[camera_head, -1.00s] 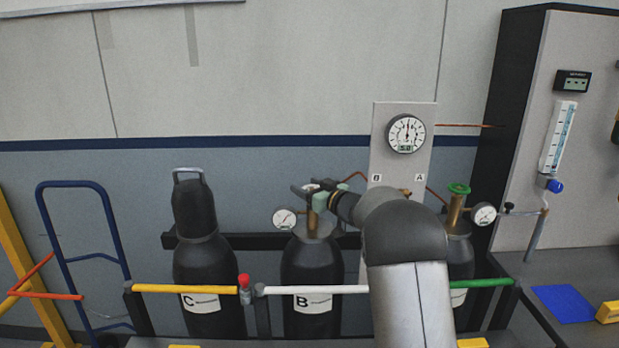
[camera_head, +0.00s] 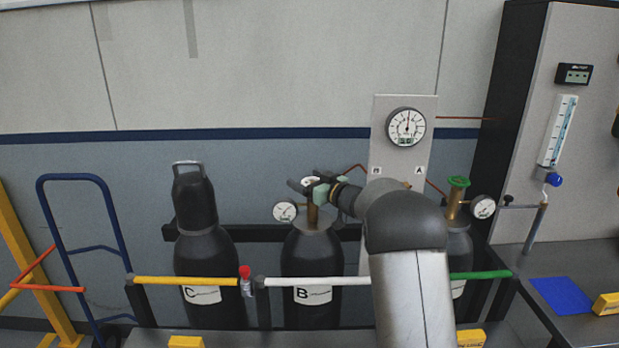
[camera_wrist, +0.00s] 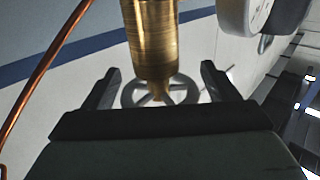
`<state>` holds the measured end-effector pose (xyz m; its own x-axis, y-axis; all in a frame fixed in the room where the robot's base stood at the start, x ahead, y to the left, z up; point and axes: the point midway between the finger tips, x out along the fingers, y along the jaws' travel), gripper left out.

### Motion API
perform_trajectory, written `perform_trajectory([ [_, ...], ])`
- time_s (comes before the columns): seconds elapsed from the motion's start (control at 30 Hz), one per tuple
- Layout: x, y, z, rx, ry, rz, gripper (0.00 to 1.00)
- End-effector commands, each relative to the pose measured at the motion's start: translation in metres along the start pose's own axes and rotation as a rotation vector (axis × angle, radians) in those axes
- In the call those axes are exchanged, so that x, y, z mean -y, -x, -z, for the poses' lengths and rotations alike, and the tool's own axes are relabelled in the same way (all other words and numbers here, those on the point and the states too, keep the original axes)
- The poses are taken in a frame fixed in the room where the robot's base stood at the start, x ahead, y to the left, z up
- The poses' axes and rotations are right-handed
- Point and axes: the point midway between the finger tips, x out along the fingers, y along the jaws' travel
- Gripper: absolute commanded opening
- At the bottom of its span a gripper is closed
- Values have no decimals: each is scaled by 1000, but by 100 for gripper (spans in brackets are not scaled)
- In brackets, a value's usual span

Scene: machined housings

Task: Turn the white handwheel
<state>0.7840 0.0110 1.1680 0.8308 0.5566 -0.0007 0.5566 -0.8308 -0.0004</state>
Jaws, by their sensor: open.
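The white handwheel sits on the brass valve of cylinder B (camera_head: 311,262). In the head view only a little of the wheel (camera_head: 311,180) shows, as my gripper (camera_head: 306,184) covers most of it. In the wrist view the spoked wheel (camera_wrist: 186,92) lies beyond the brass valve body (camera_wrist: 152,40). My gripper (camera_wrist: 160,72) is open, with one finger on each side of the wheel. I cannot tell whether the fingers touch the rim.
Cylinder C (camera_head: 208,265) stands capped to the left. A green handwheel (camera_head: 459,182) tops the cylinder to the right. A pressure gauge (camera_head: 285,211) sits close left of the valve. A copper pipe (camera_wrist: 42,70) runs left of my gripper. A white rail (camera_head: 318,283) crosses cylinder B.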

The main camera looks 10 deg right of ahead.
Motion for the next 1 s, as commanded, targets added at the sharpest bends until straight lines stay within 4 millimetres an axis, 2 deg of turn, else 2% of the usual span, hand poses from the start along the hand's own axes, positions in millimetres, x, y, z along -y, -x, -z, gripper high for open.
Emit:
perform_trajectory([
  [0.13,0,0,14,-3,3,0,81],
  [0.23,1,0,33,-5,5,1,81],
  [0.57,30,46,95,-4,5,-1,81],
  [0.8,58,90,115,-4,3,-1,81],
  [1.0,72,111,126,-2,2,0,81],
])
